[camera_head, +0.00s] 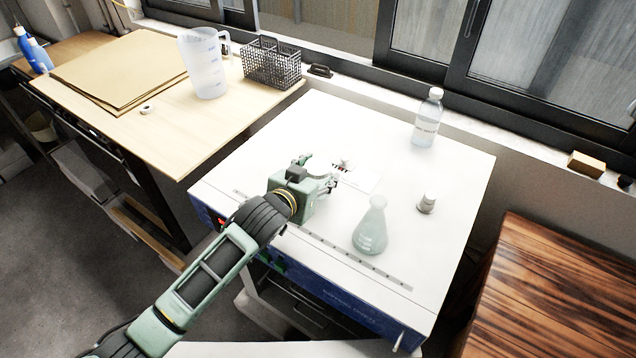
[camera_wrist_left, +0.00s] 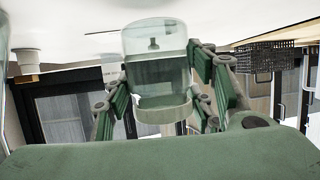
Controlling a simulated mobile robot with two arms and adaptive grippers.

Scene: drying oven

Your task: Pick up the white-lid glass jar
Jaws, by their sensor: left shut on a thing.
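A clear glass jar (camera_wrist_left: 156,68) stands out in the left wrist view, which looks upside down, with the white top surface (camera_wrist_left: 80,18) along its upper edge. A pale band at the jar's lower end in that view may be its lid; its colour is hard to tell. My left gripper (camera_wrist_left: 160,88) is shut on the jar, with green fingers on both its sides. In the head view my left gripper (camera_head: 325,177) is low over the white oven top, and the jar is mostly hidden by it. I cannot tell whether the jar touches the surface. My right gripper is not in view.
On the oven top (camera_head: 300,130) stand a conical flask (camera_head: 371,228), a small metallic-looking container (camera_head: 427,203) and a clear bottle (camera_head: 427,118). A wooden table to the left holds a plastic jug (camera_head: 203,65) and a black wire basket (camera_head: 271,64). The front right top is clear.

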